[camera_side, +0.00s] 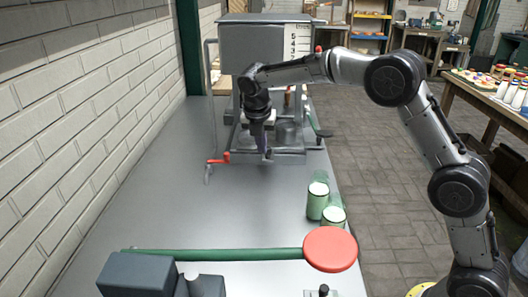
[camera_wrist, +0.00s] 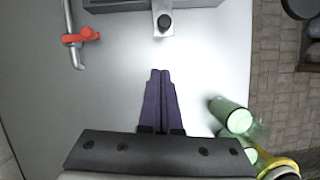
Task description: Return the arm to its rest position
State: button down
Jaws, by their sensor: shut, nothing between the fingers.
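My gripper (camera_side: 267,155) hangs over the grey metal bench, in front of the grey machine, at the end of my bent arm. In the wrist view the two dark purple fingers (camera_wrist: 160,74) are together, with nothing between them. Bare bench surface shows around the fingertips. In the side view the fingers are small and partly dark against the machine's stand.
A grey machine (camera_side: 265,45) with a scale stands at the back. A red-handled tap (camera_side: 218,159) is left of my gripper. Two green containers (camera_side: 317,201) stand near the bench's right edge. A red disc (camera_side: 330,249) on a green bar is in front. A brick wall (camera_side: 70,110) borders the left.

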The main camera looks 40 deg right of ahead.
jog(key=s+r+t, duration=0.1)
jog(key=s+r, duration=0.2)
jog(key=r, duration=0.4)
jog(key=s+r, duration=0.3)
jog(key=r, duration=0.4)
jog(key=s+d+r+m+t+y, duration=0.1)
jog(key=s+r+m, duration=0.15)
jog(key=s, duration=0.45)
jog(key=s+d+r+m+t, duration=0.1)
jog(key=s+r+m, duration=0.15)
jog(key=s, duration=0.45)
jog(key=s+a+f+m+y, duration=0.1)
jog(key=s+f+m, duration=0.6)
jog(key=s+m, duration=0.2)
jog(key=s+a+f+m+y, duration=0.1)
jog(key=s+f+m, duration=0.6)
jog(key=s+m, duration=0.2)
jog(key=shift+s+a+m, duration=0.35)
jog(key=shift+s+m, duration=0.05)
jog(key=shift+m, duration=0.7)
jog(key=shift+f, duration=0.1)
